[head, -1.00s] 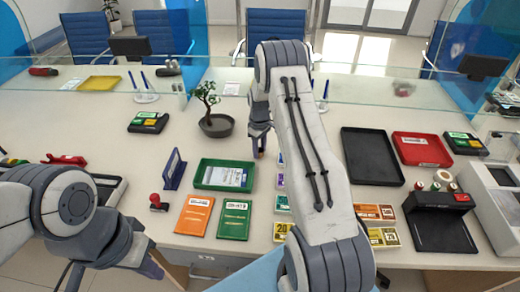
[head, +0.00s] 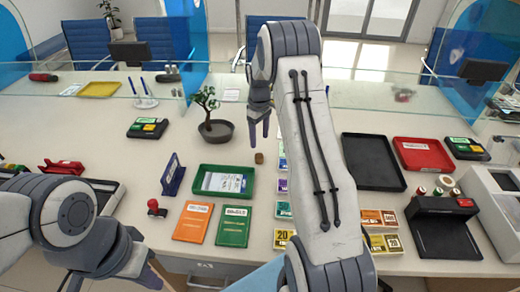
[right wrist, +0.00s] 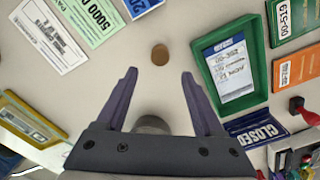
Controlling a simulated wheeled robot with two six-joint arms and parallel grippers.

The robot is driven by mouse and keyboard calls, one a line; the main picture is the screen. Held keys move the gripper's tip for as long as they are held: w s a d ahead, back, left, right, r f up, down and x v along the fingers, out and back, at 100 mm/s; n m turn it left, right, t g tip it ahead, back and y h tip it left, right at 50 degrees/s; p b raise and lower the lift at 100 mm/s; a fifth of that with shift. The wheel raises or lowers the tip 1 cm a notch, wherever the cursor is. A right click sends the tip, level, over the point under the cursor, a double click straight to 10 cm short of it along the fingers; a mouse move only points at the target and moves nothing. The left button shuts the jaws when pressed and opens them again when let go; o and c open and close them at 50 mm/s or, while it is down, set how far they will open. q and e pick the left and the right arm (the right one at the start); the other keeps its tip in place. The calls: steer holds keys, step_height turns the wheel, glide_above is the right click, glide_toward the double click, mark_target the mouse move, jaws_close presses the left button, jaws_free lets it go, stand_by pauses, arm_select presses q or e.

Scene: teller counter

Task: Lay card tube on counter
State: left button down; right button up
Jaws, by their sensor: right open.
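The card tube (head: 259,158) is a small brown cylinder on the bare counter (head: 225,145), right of the green tray. In the right wrist view the card tube (right wrist: 160,54) shows as a round brown end, so it appears to stand upright. My right gripper (head: 259,130) is above and behind it in the head view. In the wrist view the right gripper (right wrist: 160,74) has its fingers wide apart with nothing between the tips; the tube lies just beyond them. My left gripper (head: 150,272) hangs low at the left front, and its jaws are unclear.
The green tray (head: 197,190) holds papers; a potted bonsai (head: 216,132) stands behind it. Orange (head: 193,222) and green (head: 233,226) booklets lie in front. Banknote stacks (head: 284,209) lie beside my right arm. Black (head: 373,162) and red (head: 424,154) trays are further right.

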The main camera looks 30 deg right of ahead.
steer(key=s+a+r+n, duration=0.1)
steer(key=s+a+r, duration=0.25)
steer(key=a, duration=0.45)
steer(key=s+a+r, duration=0.3)
steer(key=a+r, duration=0.1)
steer(key=a, duration=0.3)
steer(key=s+a+r+n, duration=0.1)
steer(key=s+a+r, duration=0.25)
steer(key=a, duration=0.45)
steer(key=s+a, duration=0.4)
steer(key=s, duration=0.8)
steer(key=s+a+r+n+y, duration=0.1)
steer(key=s+a, duration=0.3)
steer(key=s, duration=0.7)
steer(key=shift+s+a+r, duration=0.25)
steer(key=shift+s, duration=0.15)
